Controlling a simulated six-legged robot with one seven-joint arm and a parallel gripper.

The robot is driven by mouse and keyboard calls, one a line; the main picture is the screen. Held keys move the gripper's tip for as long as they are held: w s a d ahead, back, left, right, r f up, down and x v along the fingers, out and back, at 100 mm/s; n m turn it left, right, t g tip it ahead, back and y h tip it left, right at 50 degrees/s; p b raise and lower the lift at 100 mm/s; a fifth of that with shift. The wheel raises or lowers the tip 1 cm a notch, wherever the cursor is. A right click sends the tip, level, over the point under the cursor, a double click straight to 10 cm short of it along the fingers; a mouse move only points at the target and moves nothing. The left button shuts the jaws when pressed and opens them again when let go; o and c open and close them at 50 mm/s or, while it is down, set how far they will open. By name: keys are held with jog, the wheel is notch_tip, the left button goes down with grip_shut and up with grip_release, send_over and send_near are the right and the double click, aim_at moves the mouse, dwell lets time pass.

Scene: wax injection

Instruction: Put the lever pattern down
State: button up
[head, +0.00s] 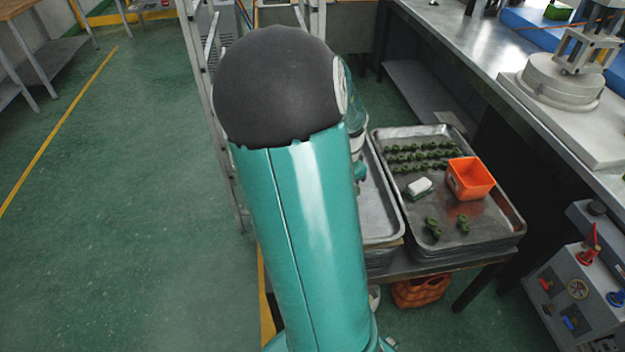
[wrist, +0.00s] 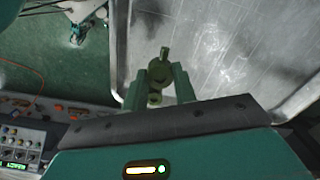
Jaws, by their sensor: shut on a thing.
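In the wrist view my gripper (wrist: 161,82) is shut on the lever pattern (wrist: 161,70), a small olive-green piece with a rounded body and a short stub at its far end. Bare grey metal of a tray (wrist: 220,40) lies beyond the fingers. I cannot tell how high the pattern is above it. In the head view my arm hides the gripper and the held pattern. The right tray (head: 505,222) there holds rows of similar green patterns (head: 420,155) at the back and two small groups (head: 433,227) near the front.
The right tray also carries an orange box (head: 470,178) and a white block (head: 419,187). The left tray (head: 377,212) is partly hidden behind my arm; its visible part looks bare. A workbench (head: 480,50) and a control box (head: 585,280) stand at the right. Open floor (head: 120,200) lies left.

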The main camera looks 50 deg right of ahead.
jog(key=w+f, duration=0.3)
jog(key=w, duration=0.1)
jog(key=w+f, duration=0.3)
jog(key=w, duration=0.1)
jog(key=w+f, duration=0.3)
jog(key=w, duration=0.2)
jog(key=shift+f, duration=0.1)
jog(key=shift+w+a+f, duration=0.1)
jog(key=shift+w+f, duration=0.3)
jog(key=shift+f, duration=1.55)
jog(key=shift+f, duration=0.15)
jog(key=o, duration=0.9)
jog(key=shift+o, duration=0.2)
